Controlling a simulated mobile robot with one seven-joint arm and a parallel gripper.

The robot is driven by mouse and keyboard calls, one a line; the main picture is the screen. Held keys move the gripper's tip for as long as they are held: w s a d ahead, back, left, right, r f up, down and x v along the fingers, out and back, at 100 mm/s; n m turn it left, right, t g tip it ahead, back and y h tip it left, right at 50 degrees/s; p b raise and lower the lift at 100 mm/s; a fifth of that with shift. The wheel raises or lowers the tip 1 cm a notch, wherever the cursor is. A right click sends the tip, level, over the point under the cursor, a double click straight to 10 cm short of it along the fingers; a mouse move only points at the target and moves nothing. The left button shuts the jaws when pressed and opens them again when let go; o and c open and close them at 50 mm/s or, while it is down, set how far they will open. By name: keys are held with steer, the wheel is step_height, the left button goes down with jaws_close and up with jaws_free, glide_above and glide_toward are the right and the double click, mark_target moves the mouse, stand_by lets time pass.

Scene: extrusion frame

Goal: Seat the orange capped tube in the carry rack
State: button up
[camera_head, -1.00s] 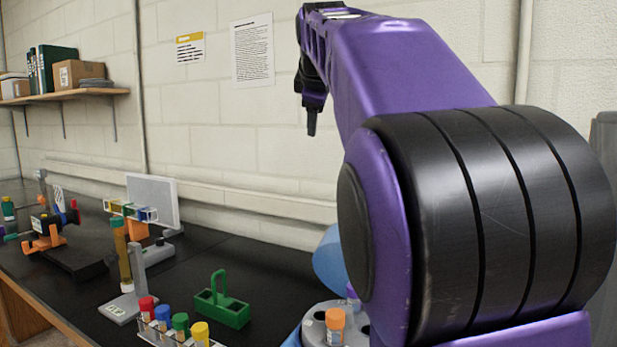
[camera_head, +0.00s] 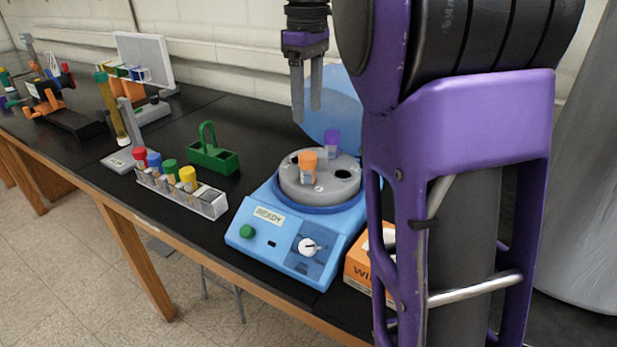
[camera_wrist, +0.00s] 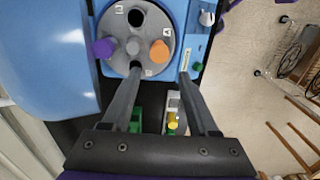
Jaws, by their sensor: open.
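The orange capped tube (camera_head: 307,165) stands in a hole of the grey rotor of the blue centrifuge, with its cap and upper part showing. In the wrist view its orange cap (camera_wrist: 160,51) is on the right side of the rotor. My gripper (camera_head: 307,116) is open and empty above the rotor, pointing down; its fingers (camera_wrist: 160,74) are spread in the wrist view. The green carry rack (camera_head: 225,162), with an upright loop handle, stands on the bench left of the centrifuge. It partly shows between my fingers in the wrist view (camera_wrist: 137,120).
A purple-capped tube (camera_head: 332,142) sits in the same rotor. The centrifuge's blue lid (camera_head: 340,100) stands open behind it. A clear rack (camera_head: 207,203) with red, blue, green and yellow capped tubes is near the bench's front edge. An orange box (camera_head: 358,270) lies right of the centrifuge.

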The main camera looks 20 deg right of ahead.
mark_target(307, 156)
step_height(307, 156, down, 12)
steer(key=shift+r+b, duration=0.2)
steer(key=shift+b, duration=0.95)
jaws_close()
